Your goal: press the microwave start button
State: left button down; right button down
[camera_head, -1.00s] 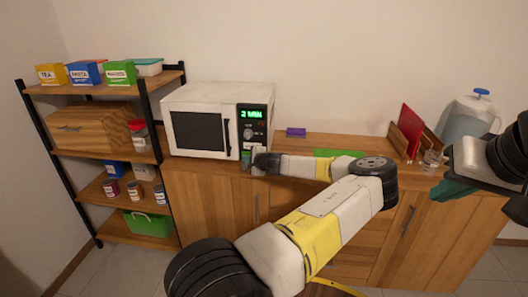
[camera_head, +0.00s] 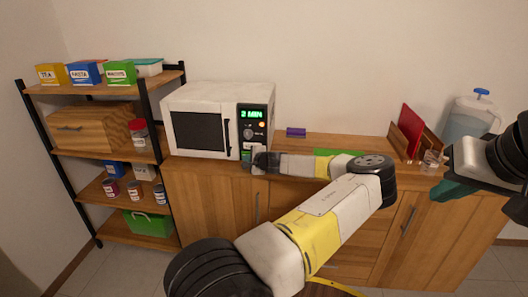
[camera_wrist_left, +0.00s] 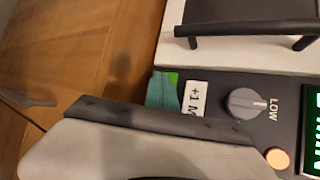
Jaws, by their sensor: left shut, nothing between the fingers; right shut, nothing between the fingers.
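The white microwave (camera_head: 205,96) stands on the wooden cabinet, its black control panel (camera_head: 268,108) on the right with a lit green "2 MIN" display. The left wrist view shows the panel sideways, with a grey knob (camera_wrist_left: 246,103), an orange button (camera_wrist_left: 277,158) and a "+1 M" label (camera_wrist_left: 194,98), partly hidden. A bright green button (camera_wrist_left: 172,77) there is mostly covered by the teal tip of my left gripper (camera_wrist_left: 161,91). My left gripper (camera_head: 247,158) is shut at the panel's lower end; I cannot tell whether it touches. My right gripper (camera_head: 455,190) is shut and empty, away at the right.
A shelf rack (camera_head: 110,155) with boxes and jars stands left of the microwave. A purple block (camera_head: 296,132), a green mat (camera_head: 338,153), a red board (camera_head: 410,130) in a wooden holder, a glass (camera_head: 432,160) and a water jug (camera_head: 468,118) are on the cabinet top.

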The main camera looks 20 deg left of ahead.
pick_arm(q)
jog(key=shift+s+d, duration=0.2)
jog(key=shift+s, duration=0.45)
jog(key=s, duration=0.2)
jog(key=s+d, duration=0.1)
jog(key=s, duration=0.2)
jog(key=shift+d, duration=0.1)
dwell(0.7)
